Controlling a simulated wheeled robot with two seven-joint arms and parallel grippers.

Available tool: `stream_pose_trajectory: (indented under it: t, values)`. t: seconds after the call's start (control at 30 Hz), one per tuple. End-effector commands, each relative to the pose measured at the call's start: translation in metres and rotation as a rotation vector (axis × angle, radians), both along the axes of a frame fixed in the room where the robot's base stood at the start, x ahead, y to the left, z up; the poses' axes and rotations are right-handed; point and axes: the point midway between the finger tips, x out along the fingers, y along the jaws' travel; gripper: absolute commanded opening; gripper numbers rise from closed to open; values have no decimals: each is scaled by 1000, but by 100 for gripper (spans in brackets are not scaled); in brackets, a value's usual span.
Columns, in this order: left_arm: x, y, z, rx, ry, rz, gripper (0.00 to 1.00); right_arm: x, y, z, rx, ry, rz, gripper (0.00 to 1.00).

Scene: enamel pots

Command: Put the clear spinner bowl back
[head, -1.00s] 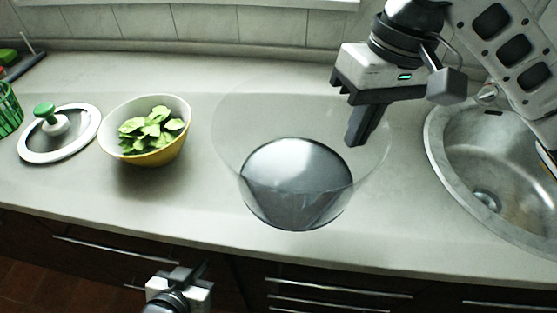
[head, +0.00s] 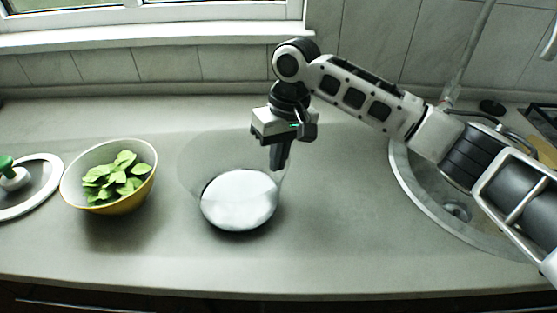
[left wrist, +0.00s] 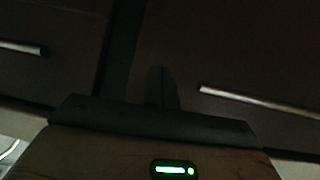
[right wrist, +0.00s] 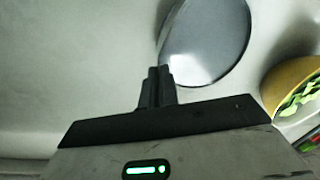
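The clear spinner bowl (head: 240,198) is see-through with a pale, shiny round base. It is at the middle of the counter in the head view, right of the yellow bowl; its base also shows in the right wrist view (right wrist: 205,42). My right gripper (head: 279,165) points down at the bowl's right rim, its fingers close together on the thin wall, which is hard to make out. The fingers also show in the right wrist view (right wrist: 158,72). My left gripper (left wrist: 162,75) is outside the head view; its fingers are together and empty before dark cabinet fronts.
A yellow bowl with green leaves (head: 110,182) stands just left of the clear bowl. A lid with a green knob (head: 25,185) lies further left. The sink (head: 425,195) is at the right. The counter front and the stretch before the sink are clear.

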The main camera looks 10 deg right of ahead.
Motion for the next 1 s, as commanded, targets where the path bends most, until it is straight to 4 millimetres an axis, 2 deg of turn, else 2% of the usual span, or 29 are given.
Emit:
stream_pose_trajectory:
  t: [0.13, 0.5, 0.57, 0.6, 0.9, 1.0]
  values:
    - [1, 1, 1, 2, -1, 1, 0, 0, 0, -12, 3, -3, -1, 0]
    - [0, 1, 1, 4, 5, 2, 0, 0, 0, -15, 4, 0, -1, 0]
    - [0, 1, 0, 4, 4, 2, 0, 0, 0, -16, 1, 0, -1, 19]
    - [0, 1, 0, 4, 4, 2, 0, 0, 0, -16, 1, 0, -1, 24]
    - [-3, 1, -4, 2, 11, 2, 0, 0, 0, -15, 2, -2, -1, 24]
    - [-4, 1, -4, 1, 12, 4, 0, 1, -1, -5, 3, -4, -2, 24]
